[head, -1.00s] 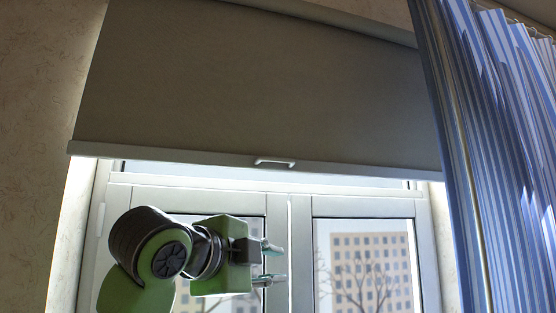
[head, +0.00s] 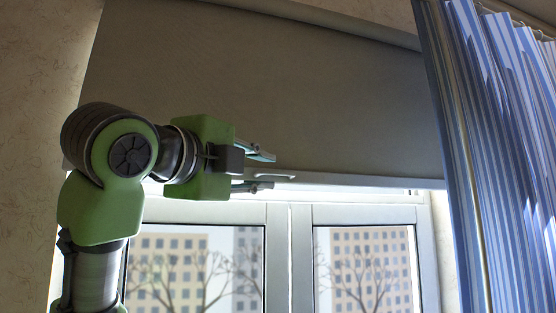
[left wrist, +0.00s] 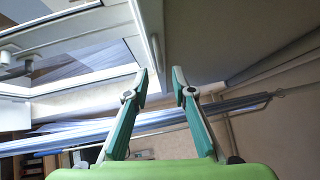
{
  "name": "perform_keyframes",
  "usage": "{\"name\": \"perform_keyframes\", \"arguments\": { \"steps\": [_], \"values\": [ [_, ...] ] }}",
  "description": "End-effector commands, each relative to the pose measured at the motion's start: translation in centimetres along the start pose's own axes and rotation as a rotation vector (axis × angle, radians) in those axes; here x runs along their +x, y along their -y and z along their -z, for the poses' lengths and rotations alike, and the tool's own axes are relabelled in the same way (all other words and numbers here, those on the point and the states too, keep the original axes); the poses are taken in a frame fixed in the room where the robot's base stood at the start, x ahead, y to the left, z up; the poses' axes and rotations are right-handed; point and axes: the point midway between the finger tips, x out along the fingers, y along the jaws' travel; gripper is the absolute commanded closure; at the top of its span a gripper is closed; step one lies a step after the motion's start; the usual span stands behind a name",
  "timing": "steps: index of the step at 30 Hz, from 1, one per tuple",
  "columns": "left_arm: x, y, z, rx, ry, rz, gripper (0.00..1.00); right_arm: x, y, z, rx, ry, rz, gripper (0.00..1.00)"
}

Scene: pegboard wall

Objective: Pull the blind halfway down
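The grey roller blind (head: 330,110) covers the upper part of the window, with its pale bottom bar just above the window frame. A small white pull handle (head: 275,177) sits at the middle of that bar. My left gripper (head: 266,172) is open, with one fingertip above the handle's level and one below it, close to its left end. In the left wrist view the two fingers (left wrist: 160,76) are apart with nothing gripped, and the blind (left wrist: 205,40) lies beyond them. Whether they touch the handle cannot be told. My right gripper is not in view.
A blue striped curtain (head: 490,150) hangs at the right, beside the blind. The window (head: 365,265) below the blind shows buildings and bare trees outside. A plain wall (head: 35,120) is at the left.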

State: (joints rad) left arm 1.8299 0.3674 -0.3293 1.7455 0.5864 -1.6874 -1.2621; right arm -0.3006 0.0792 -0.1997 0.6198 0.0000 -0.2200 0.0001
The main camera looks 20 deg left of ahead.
Motion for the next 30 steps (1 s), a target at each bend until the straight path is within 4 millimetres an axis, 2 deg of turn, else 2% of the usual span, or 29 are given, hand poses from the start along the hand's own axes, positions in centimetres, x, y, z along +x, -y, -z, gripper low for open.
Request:
{"name": "perform_keyframes", "arguments": {
  "steps": [1, 3, 10, 22, 23, 25, 30],
  "values": [
    [1.3, 0.4, 0.0, -0.001, -0.002, -0.006, 0.77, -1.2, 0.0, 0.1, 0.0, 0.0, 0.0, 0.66],
    [2.6, 0.4, 0.0, -0.002, -0.002, -0.005, 0.77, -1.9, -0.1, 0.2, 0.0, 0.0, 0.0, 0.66],
    [5.5, 0.2, 0.0, -0.001, -0.001, -0.002, 0.77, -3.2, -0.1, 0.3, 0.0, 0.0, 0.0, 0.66],
    [6.2, 0.0, 0.0, -0.001, 0.0, 0.0, 0.77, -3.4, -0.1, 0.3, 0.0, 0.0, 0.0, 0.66],
    [6.2, 0.0, 0.0, -0.001, 0.0, 0.0, 0.82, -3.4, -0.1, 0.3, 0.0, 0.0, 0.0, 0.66],
    [6.1, 0.0, 0.0, -0.001, 0.0, 0.0, 1.0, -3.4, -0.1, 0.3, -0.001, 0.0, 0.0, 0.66],
    [6.1, 0.0, 0.0, -0.001, 0.0, 0.001, 1.0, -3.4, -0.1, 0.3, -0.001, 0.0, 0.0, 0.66]
  ]
}}
